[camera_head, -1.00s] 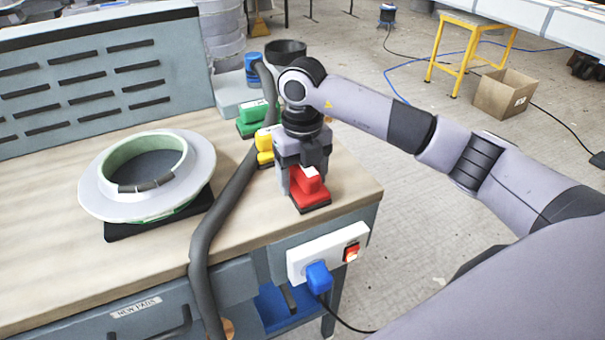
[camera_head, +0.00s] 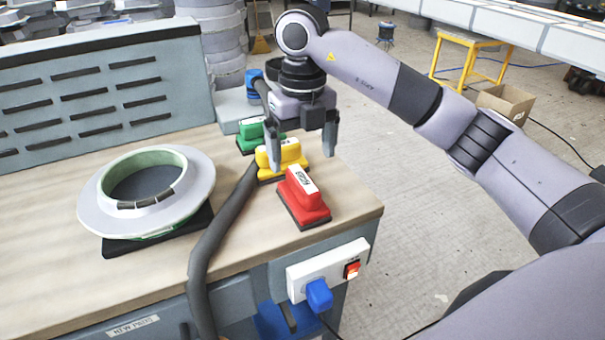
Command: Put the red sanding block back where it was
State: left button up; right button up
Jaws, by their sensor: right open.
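The red sanding block (camera_head: 303,200) sits flat on the bench top near its right front corner, with a white label on top. It stands in front of a yellow block (camera_head: 281,159), and a green block (camera_head: 256,133) is behind that. My right gripper (camera_head: 302,155) is open and empty, raised above the blocks, its fingers apart over the yellow block and behind the red one. Nothing is between its fingertips that I can see held. My left gripper is not in view.
A grey hose (camera_head: 222,230) runs over the bench left of the blocks. A pale ring mould (camera_head: 110,210) lies on a dark pad. A white socket box (camera_head: 325,270) is on the bench front below the red block. The bench (camera_head: 150,258) is clear between hose and mould.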

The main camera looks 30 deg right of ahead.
jog(key=shift+r, duration=1.2)
